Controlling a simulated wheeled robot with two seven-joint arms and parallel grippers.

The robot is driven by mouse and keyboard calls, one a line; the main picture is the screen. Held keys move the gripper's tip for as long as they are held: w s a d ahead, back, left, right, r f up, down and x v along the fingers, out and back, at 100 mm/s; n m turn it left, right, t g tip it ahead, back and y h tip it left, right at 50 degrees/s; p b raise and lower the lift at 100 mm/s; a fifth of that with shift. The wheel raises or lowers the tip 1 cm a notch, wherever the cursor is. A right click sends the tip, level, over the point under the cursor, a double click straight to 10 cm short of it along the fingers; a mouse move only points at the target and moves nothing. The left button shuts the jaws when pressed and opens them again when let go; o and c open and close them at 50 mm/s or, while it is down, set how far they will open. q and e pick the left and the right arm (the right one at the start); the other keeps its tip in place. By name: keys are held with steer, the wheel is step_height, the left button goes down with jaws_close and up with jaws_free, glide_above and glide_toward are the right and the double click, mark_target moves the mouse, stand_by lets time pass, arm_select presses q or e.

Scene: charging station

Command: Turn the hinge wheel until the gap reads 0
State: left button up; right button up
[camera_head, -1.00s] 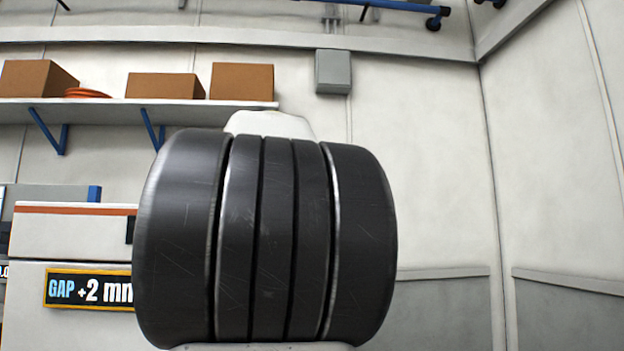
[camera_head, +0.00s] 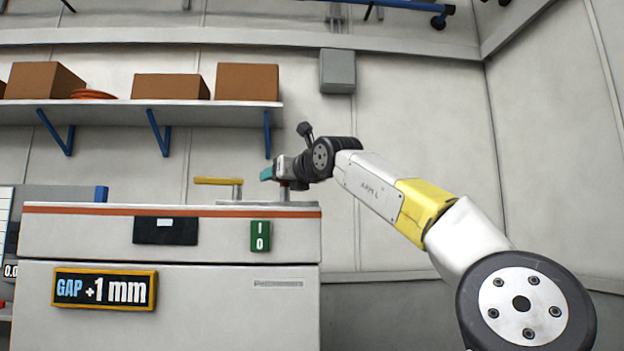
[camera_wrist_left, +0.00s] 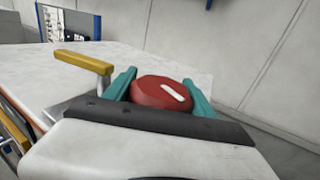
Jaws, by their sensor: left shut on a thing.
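The red hinge wheel (camera_wrist_left: 150,92) with a white mark sits on top of the white cabinet machine (camera_head: 170,235). My left gripper (camera_wrist_left: 162,88), with teal fingers, is shut on the wheel, one finger on each side. In the head view the left gripper (camera_head: 268,174) is at the machine's top right, its arm marked ARM L coming in from the lower right; the wheel is mostly hidden there. The gap display (camera_head: 105,289) on the machine front reads +1 mm. My right gripper is not in view.
A yellow-handled lever (camera_head: 218,181) stands on the machine top, left of the gripper; it also shows in the wrist view (camera_wrist_left: 83,62). A green switch (camera_head: 260,236) and a dark panel (camera_head: 165,230) are on the front. A shelf (camera_head: 180,113) with boxes hangs behind.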

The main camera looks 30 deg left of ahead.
arm_select(q)
steer(key=shift+f+n+g+y, duration=0.1)
steer(key=shift+n+g+y, duration=0.2)
steer(key=shift+g+y, duration=0.15)
steer(key=o, duration=1.4)
steer(key=shift+s, duration=0.1)
steer(key=v, duration=0.6)
steer(key=shift+s+d, duration=0.15)
steer(key=shift+d, duration=0.25)
steer(key=shift+s+d, duration=0.3)
steer(key=shift+d, duration=0.1)
steer(key=shift+c, duration=0.5)
